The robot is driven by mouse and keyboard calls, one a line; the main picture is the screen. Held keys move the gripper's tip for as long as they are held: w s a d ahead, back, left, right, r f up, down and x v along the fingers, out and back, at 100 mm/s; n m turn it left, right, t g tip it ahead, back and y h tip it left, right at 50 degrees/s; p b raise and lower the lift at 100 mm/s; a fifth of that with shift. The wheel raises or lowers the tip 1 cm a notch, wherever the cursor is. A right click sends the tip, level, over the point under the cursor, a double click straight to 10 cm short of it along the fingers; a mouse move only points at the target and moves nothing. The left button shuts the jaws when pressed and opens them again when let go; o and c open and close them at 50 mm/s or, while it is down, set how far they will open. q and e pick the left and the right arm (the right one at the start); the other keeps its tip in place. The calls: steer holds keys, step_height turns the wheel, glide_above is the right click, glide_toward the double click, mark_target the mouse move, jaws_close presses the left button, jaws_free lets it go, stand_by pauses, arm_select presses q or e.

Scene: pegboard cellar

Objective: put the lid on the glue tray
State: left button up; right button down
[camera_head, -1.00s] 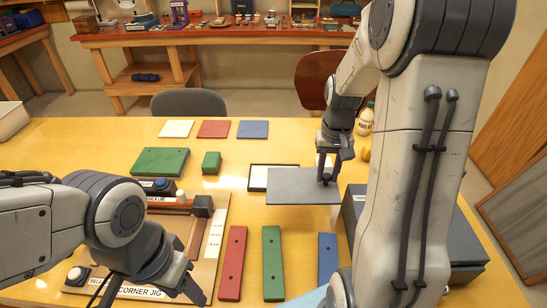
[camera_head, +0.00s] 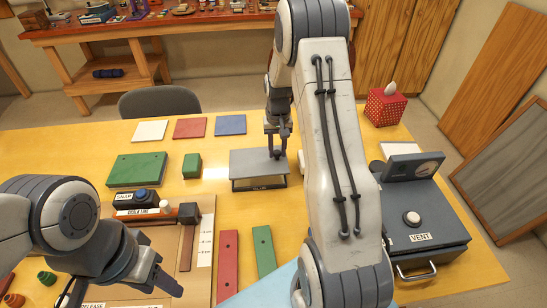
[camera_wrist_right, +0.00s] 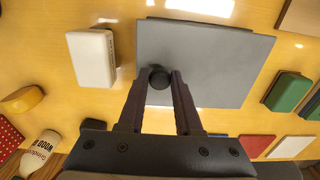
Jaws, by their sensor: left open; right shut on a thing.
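The lid is a flat grey plate (camera_head: 256,160) with a dark round knob. My right gripper (camera_head: 275,153) is shut on that knob. In the right wrist view the knob sits between the two fingers (camera_wrist_right: 160,82), with the lid (camera_wrist_right: 215,62) spreading out beyond them. The lid hides the tray's inside, and I cannot tell whether the two touch. My left gripper (camera_head: 167,284) is open and empty over the jig board, lower left.
A grey VENT box (camera_head: 425,225) stands right of my right arm. Green blocks (camera_head: 137,170), red and green strips (camera_head: 228,262) and flat coloured tiles lie left and in front. In the wrist view a white block (camera_wrist_right: 91,58) stands beside the lid.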

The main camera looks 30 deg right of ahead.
step_height(320, 180, down, 4)
steer(key=shift+w+a+p, duration=0.1)
steer(key=shift+p, duration=0.4)
steer(key=c, duration=0.6)
jaws_free()
